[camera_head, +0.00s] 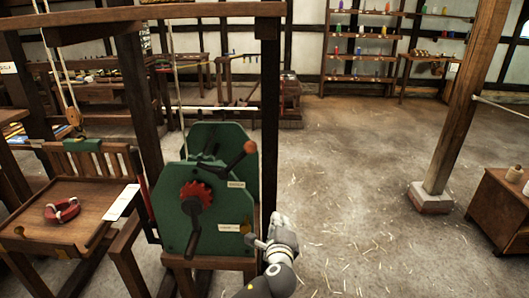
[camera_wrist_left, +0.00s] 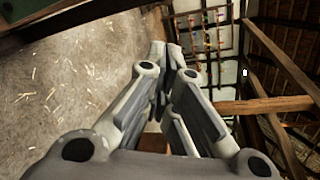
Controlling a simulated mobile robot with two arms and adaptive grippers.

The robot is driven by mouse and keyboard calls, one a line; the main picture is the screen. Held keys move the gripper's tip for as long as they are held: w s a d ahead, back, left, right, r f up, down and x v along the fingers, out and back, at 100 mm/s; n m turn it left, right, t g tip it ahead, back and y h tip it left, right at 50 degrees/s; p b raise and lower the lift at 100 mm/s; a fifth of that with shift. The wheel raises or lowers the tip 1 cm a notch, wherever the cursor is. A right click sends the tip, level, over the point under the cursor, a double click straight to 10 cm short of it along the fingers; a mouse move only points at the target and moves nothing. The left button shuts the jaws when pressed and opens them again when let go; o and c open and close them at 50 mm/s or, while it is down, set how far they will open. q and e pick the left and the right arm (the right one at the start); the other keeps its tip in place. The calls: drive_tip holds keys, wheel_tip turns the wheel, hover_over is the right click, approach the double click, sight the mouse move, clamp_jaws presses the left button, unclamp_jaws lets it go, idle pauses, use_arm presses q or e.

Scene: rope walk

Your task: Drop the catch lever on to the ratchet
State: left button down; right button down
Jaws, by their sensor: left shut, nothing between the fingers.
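A green winch frame (camera_head: 173,237) carries a red toothed ratchet wheel (camera_head: 198,190) on its front plate. A dark lever with a brown-orange knob (camera_head: 250,147) rises to the upper right above the ratchet; it looks like the catch lever, tilted up with its knob end clear of the teeth. A dark crank arm (camera_head: 194,241) hangs below the hub. My left gripper (camera_head: 251,240) is at the lower right of the winch, below the knob and apart from the lever. Its fingers (camera_wrist_left: 170,62) are shut and empty in the left wrist view. My right gripper is out of view.
A dark post (camera_head: 270,110) stands right beside the winch. A wooden bench (camera_head: 75,205) with a red ring-shaped object (camera_head: 62,210) is at the left. A wooden column (camera_head: 462,105) and a cabinet (camera_head: 497,205) are at the right. The floor (camera_head: 365,200) between is open.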

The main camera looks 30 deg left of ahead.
use_arm(q)
wheel_tip(320, 180, up, 12)
drive_tip(key=s+t+y, duration=0.1)
drive_tip(key=y, duration=0.1)
drive_tip(key=shift+a+t+p, duration=0.3)
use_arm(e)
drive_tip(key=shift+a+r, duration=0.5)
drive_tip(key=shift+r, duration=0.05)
use_arm(q)
drive_tip(key=shift+r, duration=0.1)
